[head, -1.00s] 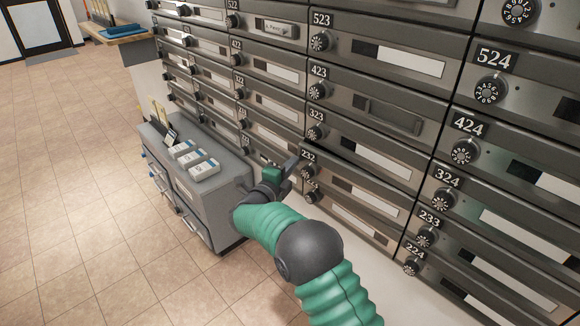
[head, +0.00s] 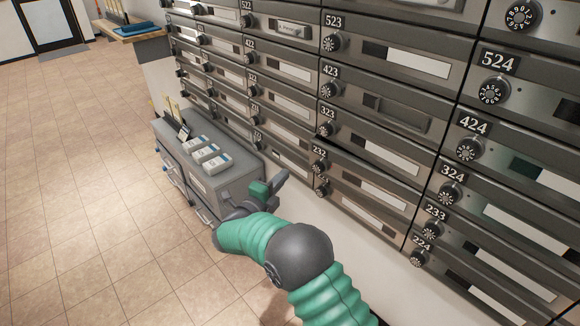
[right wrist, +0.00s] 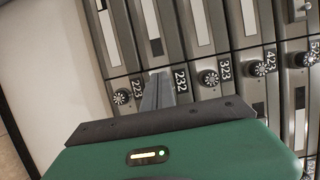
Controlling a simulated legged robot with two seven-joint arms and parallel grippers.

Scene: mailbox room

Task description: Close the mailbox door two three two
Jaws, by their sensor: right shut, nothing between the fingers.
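The mailbox door labelled 232 (head: 368,181) is in the lower middle of the wall of boxes in the head view. It looks about flush with its neighbours. In the right wrist view its 232 label (right wrist: 181,80) shows just right of the fingers, which hide its dial. My right gripper (head: 280,178) is shut and empty. My left gripper is out of view.
A grey cabinet (head: 226,181) with white boxes (head: 204,150) on top stands close by my right gripper. Door 323 (head: 373,135) is above 232, and door 233 (head: 492,250) is to the right. A wooden counter (head: 135,33) is at the back left. The tiled floor at left is clear.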

